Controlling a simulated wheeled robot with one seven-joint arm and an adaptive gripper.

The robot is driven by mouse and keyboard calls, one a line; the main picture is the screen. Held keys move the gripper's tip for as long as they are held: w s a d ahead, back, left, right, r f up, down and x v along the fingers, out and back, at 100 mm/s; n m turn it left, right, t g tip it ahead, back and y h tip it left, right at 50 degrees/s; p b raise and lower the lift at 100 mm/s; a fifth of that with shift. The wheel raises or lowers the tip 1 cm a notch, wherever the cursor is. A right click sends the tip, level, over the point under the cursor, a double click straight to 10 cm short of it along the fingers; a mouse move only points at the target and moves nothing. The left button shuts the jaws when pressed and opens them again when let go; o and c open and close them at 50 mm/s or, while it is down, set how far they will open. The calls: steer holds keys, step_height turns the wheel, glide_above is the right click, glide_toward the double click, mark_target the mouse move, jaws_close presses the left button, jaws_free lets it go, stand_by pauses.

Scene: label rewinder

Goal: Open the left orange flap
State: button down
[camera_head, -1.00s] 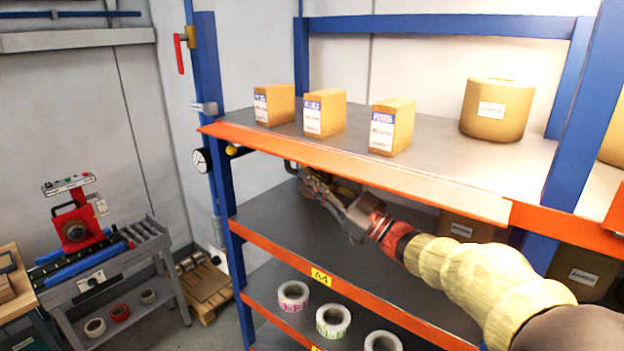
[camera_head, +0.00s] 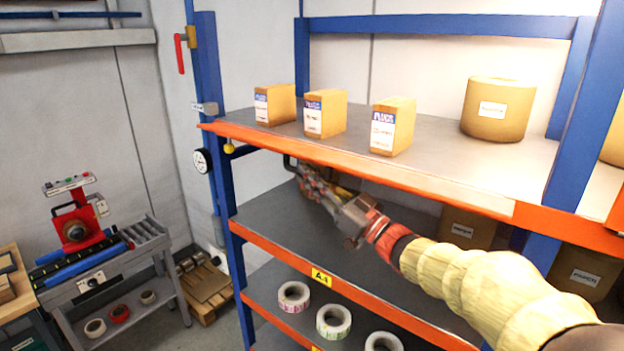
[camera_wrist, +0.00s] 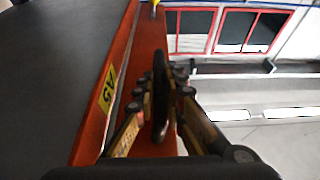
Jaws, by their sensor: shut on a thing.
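The left orange flap (camera_head: 400,174) runs along the front of the upper shelf and looks like a narrow band in the head view. In the wrist view the orange panel (camera_wrist: 149,38) lies beside an orange strip with a yellow A5 label (camera_wrist: 107,90). My gripper (camera_head: 305,180) is under the upper shelf's front edge, at the flap's left part. In the wrist view my gripper (camera_wrist: 163,88) is shut on a black handle (camera_wrist: 160,105), with one finger on each side. The handle is seen edge-on, so where it joins the flap is hidden.
Boxes (camera_head: 392,126) and a round brown container (camera_head: 497,108) stand on the upper shelf (camera_head: 433,117). Label rolls (camera_head: 334,321) lie on the lower shelf. A blue post (camera_head: 208,100) with a gauge (camera_head: 202,161) stands at the left. Free floor lies left of the rack.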

steer(key=shift+r, duration=0.3)
steer(key=c, duration=2.3)
jaws_free()
steer(key=o, duration=0.5)
steer(key=shift+f, duration=0.1)
steer(key=shift+c, duration=0.2)
steer(key=shift+s, duration=0.1)
steer(key=v, duration=1.2)
steer(key=shift+f, duration=0.15)
